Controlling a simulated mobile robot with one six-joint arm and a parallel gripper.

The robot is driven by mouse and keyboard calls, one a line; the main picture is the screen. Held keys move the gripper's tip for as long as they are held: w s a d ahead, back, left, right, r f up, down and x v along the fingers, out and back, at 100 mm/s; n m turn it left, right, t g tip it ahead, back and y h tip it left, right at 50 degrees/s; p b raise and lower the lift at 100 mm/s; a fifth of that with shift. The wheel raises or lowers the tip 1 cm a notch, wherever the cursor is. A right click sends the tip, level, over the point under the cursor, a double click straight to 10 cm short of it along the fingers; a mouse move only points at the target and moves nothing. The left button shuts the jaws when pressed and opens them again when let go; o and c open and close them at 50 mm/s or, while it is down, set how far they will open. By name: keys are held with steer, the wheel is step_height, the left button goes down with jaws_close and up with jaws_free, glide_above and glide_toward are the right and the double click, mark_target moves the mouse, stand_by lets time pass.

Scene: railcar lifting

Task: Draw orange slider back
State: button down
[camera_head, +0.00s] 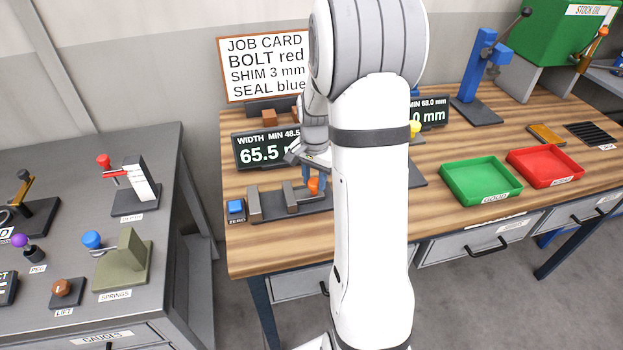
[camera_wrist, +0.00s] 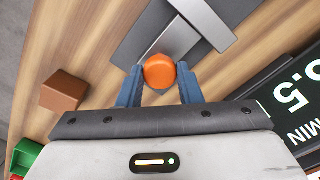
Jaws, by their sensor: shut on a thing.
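The orange slider knob (camera_head: 314,186) sits on the dark width gauge (camera_head: 266,214) on the wooden bench. My gripper (camera_head: 313,178) reaches down over it, with its blue fingers on either side of the knob. In the wrist view the orange knob (camera_wrist: 160,71) lies between the two blue fingertips of my gripper (camera_wrist: 159,84), which are shut on it. Grey jaw blocks (camera_wrist: 203,22) of the gauge show just beyond the knob. In the head view my arm hides the gauge's right end. The width display (camera_head: 264,150) behind it reads 65.5, with its right part hidden.
A blue zero button (camera_head: 236,209) stands left of the gauge. A brown block (camera_wrist: 63,91) lies beside the gauge in the wrist view. Green (camera_head: 480,183) and red (camera_head: 545,167) trays stand at the right. A job card (camera_head: 264,66) stands behind.

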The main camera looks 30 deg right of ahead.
steer(key=shift+d, duration=0.2)
steer(key=c, duration=1.4)
jaws_free()
steer(key=shift+o, duration=0.7)
steer(key=shift+d, duration=0.2)
steer(key=shift+o, duration=1.2)
steer(key=shift+a, duration=0.2)
step_height(320, 180, up, 8)
steer(key=shift+f+b, duration=0.15)
steer(key=shift+b, duration=0.3)
